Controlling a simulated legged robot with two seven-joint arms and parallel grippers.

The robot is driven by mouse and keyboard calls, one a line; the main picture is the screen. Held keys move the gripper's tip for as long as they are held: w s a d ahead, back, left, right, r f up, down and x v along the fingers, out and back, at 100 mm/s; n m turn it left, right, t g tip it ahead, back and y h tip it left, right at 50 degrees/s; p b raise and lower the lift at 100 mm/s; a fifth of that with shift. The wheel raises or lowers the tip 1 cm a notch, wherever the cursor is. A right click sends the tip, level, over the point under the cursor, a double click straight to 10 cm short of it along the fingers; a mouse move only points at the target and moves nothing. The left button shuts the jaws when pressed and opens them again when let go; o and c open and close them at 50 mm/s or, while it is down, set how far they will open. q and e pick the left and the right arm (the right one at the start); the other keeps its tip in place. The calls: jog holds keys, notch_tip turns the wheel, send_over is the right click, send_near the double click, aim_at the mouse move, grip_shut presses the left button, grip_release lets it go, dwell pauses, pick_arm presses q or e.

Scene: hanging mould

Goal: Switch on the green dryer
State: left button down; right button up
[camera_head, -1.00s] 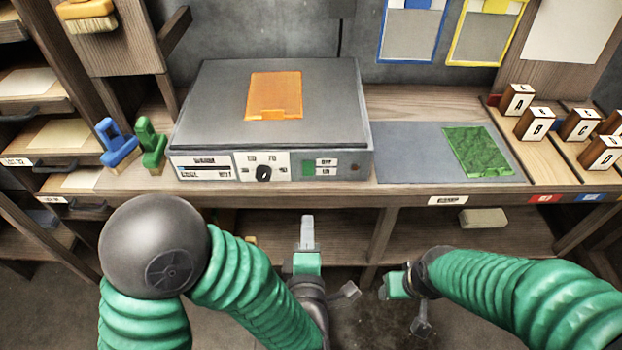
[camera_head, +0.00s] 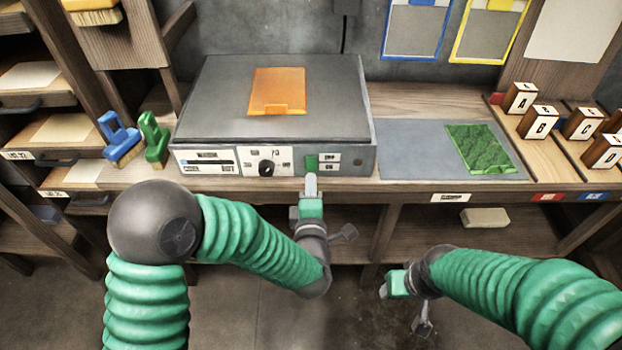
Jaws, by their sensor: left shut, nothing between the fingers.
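The dryer (camera_head: 215,100) is a grey box on the bench with a flat lid; an orange mould sheet (camera_head: 277,90) lies on top. Its front panel has a slider strip (camera_head: 209,163), a black knob (camera_head: 266,168) and a green switch (camera_head: 311,162) beside OFF and ON labels (camera_head: 327,162). My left gripper (camera_head: 311,183) is shut and empty, its fingertips just below the green switch in the picture; I cannot tell if they touch the panel. My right gripper (camera_head: 385,290) is low in front of the bench, pointing left; its finger opening is unclear.
Blue (camera_head: 119,137) and green (camera_head: 154,138) brushes stand left of the dryer. A grey mat (camera_head: 405,150) with a green mould piece (camera_head: 479,150) lies to the right, then lettered blocks (camera_head: 540,121). The bench edge (camera_head: 420,187) runs below the panel.

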aim_at(311, 164)
pick_arm(q)
jog(key=shift+w+f, duration=0.15)
jog(key=shift+w, duration=1.05)
jog(key=shift+f+b, duration=0.3)
jog(key=shift+b, duration=0.5)
jog(key=shift+w+r, duration=0.1)
jog(key=shift+r, duration=0.2)
jog(key=shift+f, duration=0.1)
